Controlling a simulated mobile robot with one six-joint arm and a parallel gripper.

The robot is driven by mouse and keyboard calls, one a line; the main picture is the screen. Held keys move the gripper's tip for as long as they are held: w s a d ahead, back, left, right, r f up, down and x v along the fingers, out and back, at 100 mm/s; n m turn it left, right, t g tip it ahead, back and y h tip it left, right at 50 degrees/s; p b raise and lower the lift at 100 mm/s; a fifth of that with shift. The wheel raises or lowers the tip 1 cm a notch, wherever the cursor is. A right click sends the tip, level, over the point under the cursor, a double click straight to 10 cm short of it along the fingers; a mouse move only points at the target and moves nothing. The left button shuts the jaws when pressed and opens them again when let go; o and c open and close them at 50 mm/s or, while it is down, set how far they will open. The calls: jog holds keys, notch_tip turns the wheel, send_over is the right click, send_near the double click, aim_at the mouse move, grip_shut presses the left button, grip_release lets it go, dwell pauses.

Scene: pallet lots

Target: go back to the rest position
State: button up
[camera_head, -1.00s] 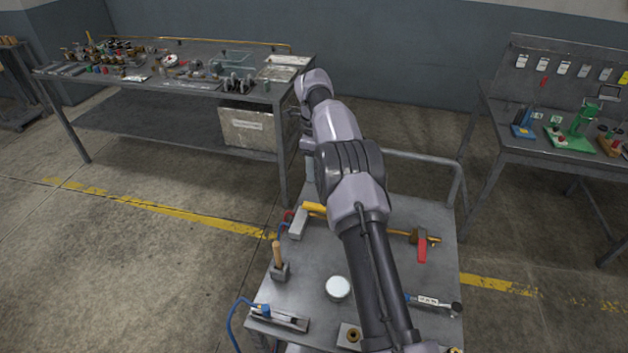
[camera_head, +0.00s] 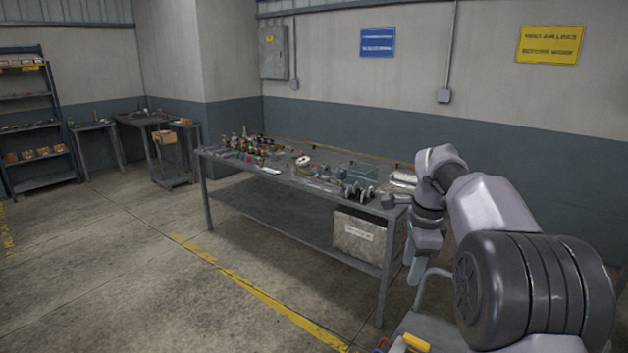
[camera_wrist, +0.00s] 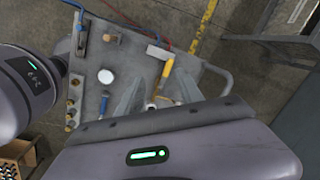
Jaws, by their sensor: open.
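My gripper (camera_head: 414,270) hangs downward at the end of my arm in the head view, to the right of the long workbench (camera_head: 290,177). In the wrist view its two grey fingers (camera_wrist: 155,88) are spread apart with nothing held between them. They point over the grey cart top (camera_wrist: 135,65). On the cart lie a white round disc (camera_wrist: 105,76), a yellow-handled tool (camera_wrist: 167,68) and a small wooden-handled item (camera_wrist: 112,38). The fingers and palm hide part of the cart top.
The long workbench carries many small parts, with a labelled grey bin (camera_head: 359,234) beneath. Shelving (camera_head: 35,125) and small tables (camera_head: 97,125) stand at the far left. The concrete floor left of the yellow line (camera_head: 255,293) is clear. A cart rail (camera_wrist: 222,75) edges the cart.

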jog(key=s+a+r+n+t+b, duration=0.1)
jog(key=s+a+r+n, duration=0.15)
jog(key=s, duration=0.25)
jog(key=s+a+r+n+b, duration=0.1)
jog(key=s+a+r+n, duration=0.1)
jog(key=s+a, duration=0.15)
jog(key=s+a+f+n+t, duration=0.1)
jog(key=s+a+f+n, duration=0.1)
jog(key=s, duration=0.6)
jog(key=s+a+f+n+t+y+b, duration=0.1)
jog(key=s+a+f+n, duration=0.2)
jog(key=s, duration=0.6)
jog(key=s+a+f+n+t+b, duration=0.1)
jog(key=s+a+f+n, duration=0.2)
jog(key=s+n, duration=0.2)
jog(key=s, duration=0.3)
jog(key=shift+s+f+y, duration=0.2)
jog(key=shift+f+y, duration=0.15)
jog(key=shift+y, duration=0.05)
jog(key=shift+n, duration=0.25)
